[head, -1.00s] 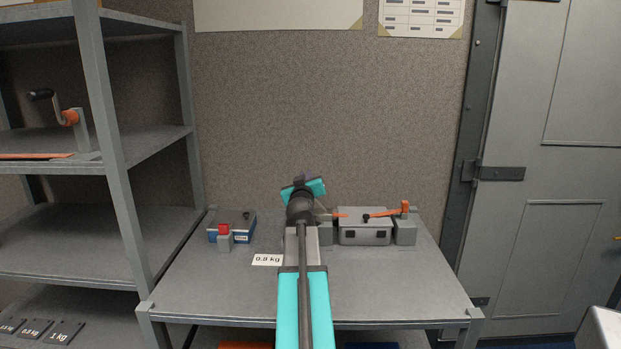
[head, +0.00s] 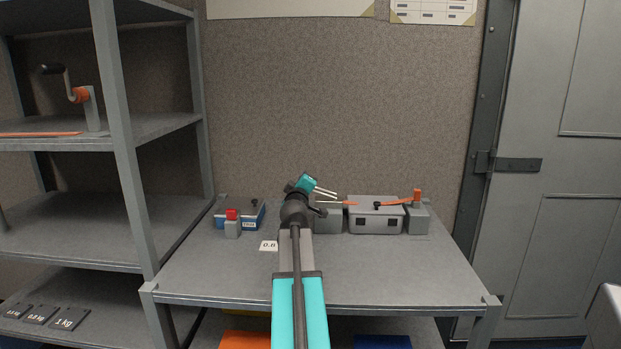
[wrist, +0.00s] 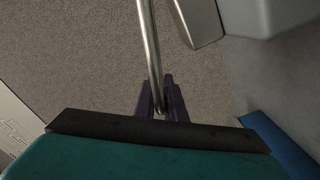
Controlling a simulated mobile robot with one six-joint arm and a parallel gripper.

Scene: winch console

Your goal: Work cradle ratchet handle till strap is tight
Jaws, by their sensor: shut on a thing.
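In the wrist view, my gripper (wrist: 161,103) has dark purple fingers shut on a slim metal rod (wrist: 148,45), seemingly the ratchet handle. In the head view, the cradle has a left grey block (head: 328,220) and a right grey block (head: 417,219), with a grey case (head: 375,217) between them. Orange strap (head: 395,202) shows above the case and meets an orange upright on the right block. My teal wrist stands left of the case, with pale thin rods beside it. My arm hides the ratchet area; I cannot tell how tight the strap is.
The table's front (head: 390,275) is clear.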

